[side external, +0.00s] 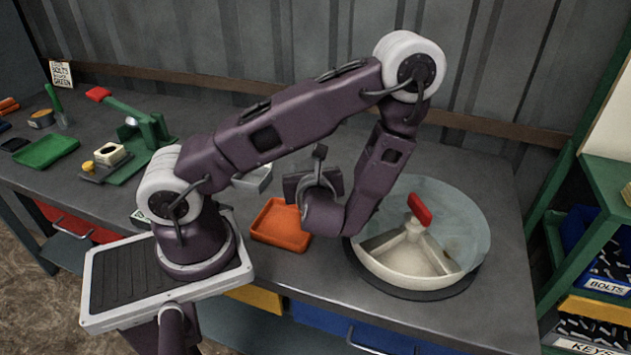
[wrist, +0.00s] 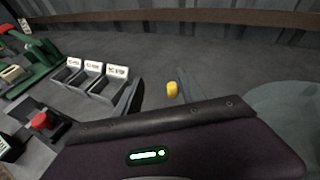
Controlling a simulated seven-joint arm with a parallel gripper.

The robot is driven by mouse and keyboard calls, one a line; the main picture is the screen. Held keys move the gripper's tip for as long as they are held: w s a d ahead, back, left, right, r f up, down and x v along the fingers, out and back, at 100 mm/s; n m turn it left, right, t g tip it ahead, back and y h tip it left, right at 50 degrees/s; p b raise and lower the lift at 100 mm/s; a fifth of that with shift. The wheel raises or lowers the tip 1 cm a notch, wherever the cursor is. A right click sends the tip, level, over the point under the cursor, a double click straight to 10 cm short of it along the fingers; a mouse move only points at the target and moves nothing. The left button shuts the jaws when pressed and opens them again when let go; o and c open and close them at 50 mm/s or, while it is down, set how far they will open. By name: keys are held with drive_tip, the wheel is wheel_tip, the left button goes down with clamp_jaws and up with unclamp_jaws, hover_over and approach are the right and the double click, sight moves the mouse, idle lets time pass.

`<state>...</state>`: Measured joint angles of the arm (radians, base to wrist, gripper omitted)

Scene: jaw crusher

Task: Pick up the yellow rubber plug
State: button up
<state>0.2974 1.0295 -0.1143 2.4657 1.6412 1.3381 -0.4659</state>
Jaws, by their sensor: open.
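A small yellow plug (wrist: 172,89) stands on the grey bench in the wrist view. It appears between the two dark fingers of my open gripper (wrist: 157,93), nearer the right finger and beyond the fingers, with nothing held. In the side view my gripper (side external: 312,180) hangs low over the bench behind the orange tray. I cannot make out this plug there; my arm and gripper may hide it. Another small yellow piece (side external: 88,167) sits beside a cream block at the far left of the side view; I cannot tell what it is.
Labelled grey bins (wrist: 107,84) stand left of the plug. An orange tray (side external: 281,225) lies near the bench's front edge. A round cream dish with a clear cover and red handle (side external: 419,208) stands right. The green crusher (side external: 145,140) is left. Bench around the plug is clear.

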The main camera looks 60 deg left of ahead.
drive_tip(key=f+m, duration=0.1)
drive_tip(key=f+t, duration=0.1)
drive_tip(key=f, duration=0.1)
drive_tip(key=w+d+f+m+h, duration=0.1)
drive_tip(key=shift+w+f+m, duration=0.1)
drive_tip(key=shift+f+m, duration=0.05)
drive_tip(key=shift+m, duration=0.15)
drive_tip(key=x, duration=0.7)
drive_tip(key=shift+f, duration=0.3)
clamp_jaws()
